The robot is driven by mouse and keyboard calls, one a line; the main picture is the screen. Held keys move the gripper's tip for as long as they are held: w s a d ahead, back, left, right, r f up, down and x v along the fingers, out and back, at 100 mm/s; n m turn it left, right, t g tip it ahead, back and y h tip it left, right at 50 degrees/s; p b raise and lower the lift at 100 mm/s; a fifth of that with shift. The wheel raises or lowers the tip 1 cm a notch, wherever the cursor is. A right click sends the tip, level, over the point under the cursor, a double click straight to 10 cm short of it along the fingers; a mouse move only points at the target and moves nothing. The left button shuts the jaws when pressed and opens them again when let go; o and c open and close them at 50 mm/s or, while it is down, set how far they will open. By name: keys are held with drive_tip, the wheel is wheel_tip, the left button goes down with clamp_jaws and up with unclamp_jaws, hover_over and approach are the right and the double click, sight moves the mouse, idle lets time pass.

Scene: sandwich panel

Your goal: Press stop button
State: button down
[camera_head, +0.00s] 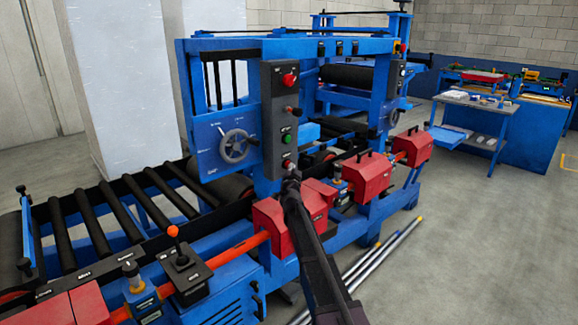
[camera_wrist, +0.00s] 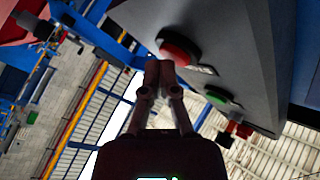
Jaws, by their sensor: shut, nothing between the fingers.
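A grey control panel (camera_head: 279,120) stands upright on the blue machine frame. It carries a red button (camera_head: 289,80) at the top, a green button (camera_head: 287,140) lower down and a small red button (camera_head: 288,163) near the bottom. In the wrist view a large red button (camera_wrist: 180,48) is close to my fingertips, with the green button (camera_wrist: 217,95) beyond it. A label beside the red button is unreadable. My gripper (camera_head: 291,180) is just below the panel's lowest button. Its fingers (camera_wrist: 158,68) are closed together and empty. I cannot tell whether they touch the button.
A handwheel (camera_head: 235,147) is left of the panel. A dark lever knob (camera_head: 292,111) projects from the panel between the buttons. Red housings (camera_head: 276,225) lie along the machine's front, beside my arm.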

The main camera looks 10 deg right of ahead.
drive_tip(key=shift+s+d, duration=0.1)
drive_tip(key=shift+s, duration=0.05)
drive_tip(key=shift+s+d, duration=0.85)
drive_tip(key=shift+s, duration=0.3)
drive_tip(key=shift+s+d, duration=0.85)
drive_tip(key=shift+s, duration=0.3)
drive_tip(key=s+a+f+n+g+y+p, duration=0.25)
drive_tip(key=s+a+f+n+g, duration=0.2)
drive_tip(key=s, duration=0.45)
drive_tip(key=s+a+f+n+g+y+p, duration=0.25)
drive_tip(key=s+f+n+g+y, duration=0.2)
drive_tip(key=s, duration=0.45)
drive_tip(key=s+d+f+g+h+p, duration=0.1)
drive_tip(key=s+g, duration=0.4)
drive_tip(key=s, duration=0.7)
drive_tip(key=s+d+f+g+h+p, duration=0.2)
drive_tip(key=s+d+g+h, duration=0.1)
drive_tip(key=s, duration=0.9)
drive_tip(key=shift+s+d+f+g, duration=0.4)
drive_tip(key=shift+d+g, duration=0.4)
drive_tip(key=shift+g, duration=0.4)
